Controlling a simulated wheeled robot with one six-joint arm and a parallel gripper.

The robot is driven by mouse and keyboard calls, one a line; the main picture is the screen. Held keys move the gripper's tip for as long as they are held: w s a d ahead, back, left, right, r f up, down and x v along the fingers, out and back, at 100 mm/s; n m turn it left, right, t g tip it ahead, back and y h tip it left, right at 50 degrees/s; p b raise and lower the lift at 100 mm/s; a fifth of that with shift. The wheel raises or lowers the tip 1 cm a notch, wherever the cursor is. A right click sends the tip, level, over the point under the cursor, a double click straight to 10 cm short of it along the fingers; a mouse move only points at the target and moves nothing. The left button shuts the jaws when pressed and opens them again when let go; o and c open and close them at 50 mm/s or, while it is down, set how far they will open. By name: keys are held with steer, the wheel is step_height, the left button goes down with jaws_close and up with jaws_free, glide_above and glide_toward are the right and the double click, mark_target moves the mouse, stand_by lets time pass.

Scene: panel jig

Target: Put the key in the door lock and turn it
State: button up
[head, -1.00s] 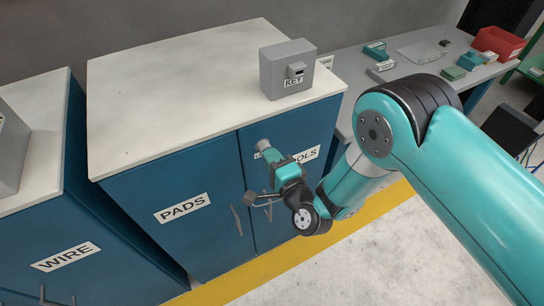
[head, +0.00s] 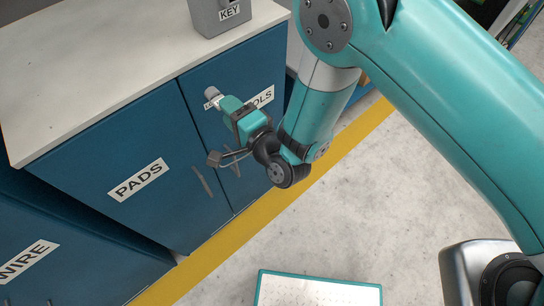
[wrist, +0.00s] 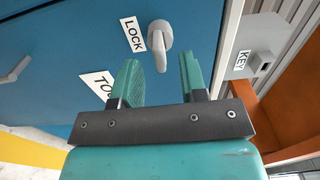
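The lock (wrist: 159,34) is a round grey fitting on the blue cabinet door, beside a LOCK label. A grey bar-like piece hangs from it in the wrist view; I cannot tell whether this is the key or part of the lock. The fitting also shows in the head view (head: 210,92). My gripper (wrist: 161,60) is open, its two teal fingers apart with nothing clearly held. It points at the door in the head view (head: 220,100), close to the lock. A grey box labelled KEY (head: 205,18) stands on the cabinet top. No separate key is clearly visible.
The cabinet (head: 85,75) has a white top and blue doors. A teal-edged board (head: 318,290) lies lower in view.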

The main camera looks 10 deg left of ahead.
steer(key=b+v, duration=0.4)
steer(key=v, duration=1)
steer(key=shift+s, duration=0.2)
steer(key=shift+w+r, duration=0.1)
steer(key=w+d+r+n+g+h, duration=0.4)
steer(key=w+r+n+g+h, duration=0.15)
steer(key=r, duration=0.25)
steer(key=s+d+r+n+g+h, duration=0.2)
steer(key=s+d+r+n+g, duration=0.1)
steer(key=d, duration=0.4)
steer(key=s+d+r+n+g+h, duration=0.2)
steer(key=s+d+r+n+g, duration=0.1)
steer(key=s+d+r+n, duration=0.3)
steer(key=s+d, duration=0.1)
steer(key=s, duration=0.1)
steer(key=shift+s+d, duration=0.35)
